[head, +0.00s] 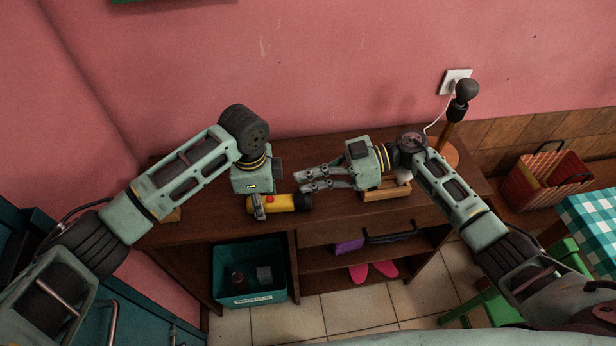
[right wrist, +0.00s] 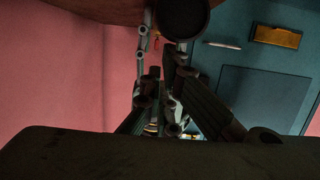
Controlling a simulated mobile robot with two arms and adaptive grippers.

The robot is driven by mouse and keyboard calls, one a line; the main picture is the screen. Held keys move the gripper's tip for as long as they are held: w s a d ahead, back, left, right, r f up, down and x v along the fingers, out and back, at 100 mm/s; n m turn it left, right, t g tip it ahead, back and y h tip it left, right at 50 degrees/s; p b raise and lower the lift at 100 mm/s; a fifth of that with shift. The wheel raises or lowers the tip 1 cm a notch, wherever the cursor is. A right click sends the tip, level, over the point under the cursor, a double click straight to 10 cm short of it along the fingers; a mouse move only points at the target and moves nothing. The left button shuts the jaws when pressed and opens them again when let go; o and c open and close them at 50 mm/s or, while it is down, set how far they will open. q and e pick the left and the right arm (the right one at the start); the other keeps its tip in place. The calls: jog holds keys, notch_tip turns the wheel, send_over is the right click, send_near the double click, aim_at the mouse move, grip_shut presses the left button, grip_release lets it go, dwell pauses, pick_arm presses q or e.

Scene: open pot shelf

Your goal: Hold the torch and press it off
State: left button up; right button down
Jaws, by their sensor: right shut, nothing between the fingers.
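The torch (head: 284,202) has a yellow body, a black end on the right and a small red button on its upper side. It lies level across the front edge of the shelf top in the head view. My left gripper (head: 259,207) is shut around the torch's left end, with a grey finger showing in front of it. My right gripper (head: 304,180) is shut and empty, just above and behind the torch's black end, pointing left. In the dark right wrist view its fingers (right wrist: 160,78) show, but I cannot make out the torch for certain.
The brown wooden shelf (head: 340,233) holds a teal bin (head: 249,298) below left, with a purple box (head: 349,246) and pink items (head: 373,271) below. A lamp (head: 466,90) stands at the right back. A red basket (head: 547,178) and a checked tablecloth (head: 590,225) are further right.

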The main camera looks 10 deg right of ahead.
pick_arm(q)
jog(key=shift+o, duration=1.1)
jog(key=shift+d+r, duration=0.1)
jog(key=shift+r, duration=0.1)
notch_tip(320, 180, up, 12)
